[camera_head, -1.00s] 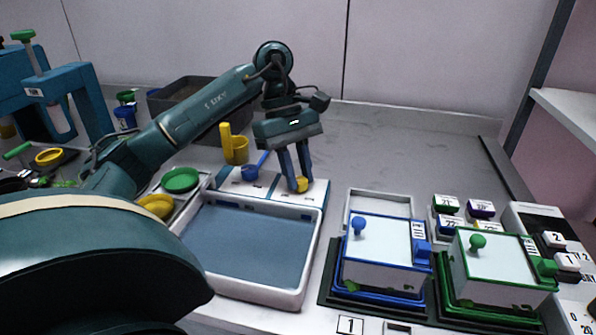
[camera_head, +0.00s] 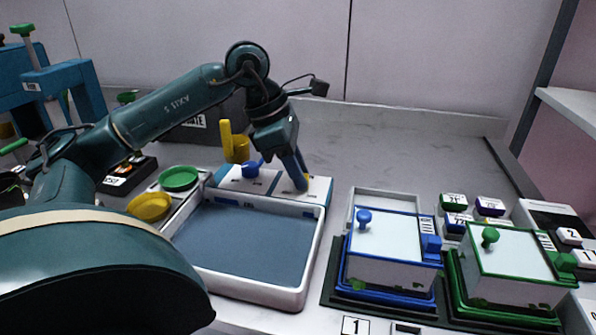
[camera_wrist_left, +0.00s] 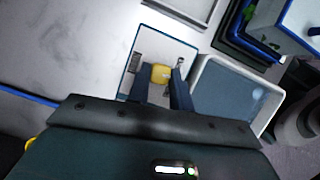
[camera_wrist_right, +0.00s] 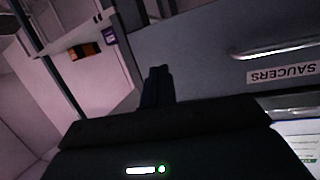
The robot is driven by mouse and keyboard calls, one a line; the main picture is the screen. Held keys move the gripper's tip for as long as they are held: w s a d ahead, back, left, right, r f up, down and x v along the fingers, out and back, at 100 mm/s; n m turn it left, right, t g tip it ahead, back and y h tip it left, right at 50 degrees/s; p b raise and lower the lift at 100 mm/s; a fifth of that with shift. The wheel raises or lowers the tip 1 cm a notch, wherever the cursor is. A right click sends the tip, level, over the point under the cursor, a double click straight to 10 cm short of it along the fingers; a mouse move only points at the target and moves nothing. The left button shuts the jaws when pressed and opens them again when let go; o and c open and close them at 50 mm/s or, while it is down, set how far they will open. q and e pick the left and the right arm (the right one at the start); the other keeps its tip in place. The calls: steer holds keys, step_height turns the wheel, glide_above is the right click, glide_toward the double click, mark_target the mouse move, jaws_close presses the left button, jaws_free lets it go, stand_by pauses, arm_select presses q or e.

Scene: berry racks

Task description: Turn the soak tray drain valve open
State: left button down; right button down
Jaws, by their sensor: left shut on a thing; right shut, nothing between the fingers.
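The soak tray (camera_head: 262,292) is a white-rimmed basin with a blue-grey inside, left of centre in the head view. My left gripper (camera_head: 299,178) points down and is shut on the yellow knob. The left wrist view shows the yellow knob (camera_wrist_left: 160,74) between both fingers. The fingers partly hide it in the head view. My right gripper (camera_wrist_right: 158,80) is shut and empty in the right wrist view, away from the tray.
Blue (camera_head: 388,268) and green (camera_head: 505,290) lidded boxes stand right of the tray. A drawer front labelled SAUCERS (camera_wrist_right: 220,55) is near my right gripper. The counter behind the panel is clear.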

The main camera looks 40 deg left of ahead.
arm_select(q)
steer(key=n, duration=0.2)
steer(key=n+t+y, duration=0.1)
steer(key=n, duration=0.2)
steer(key=shift+s+d+y, duration=0.1)
steer(key=shift+d+y, duration=0.05)
steer(key=shift+y, duration=0.15)
steer(key=shift+n+y+p, duration=0.3)
steer(key=shift+n+y, duration=0.1)
steer(key=shift+n, duration=0.6)
arm_select(e)
steer(key=shift+a+f, duration=0.15)
steer(key=shift+a, duration=0.05)
arm_select(q)
steer(key=c, duration=1.3)
jaws_free()
steer(key=shift+o, duration=0.2)
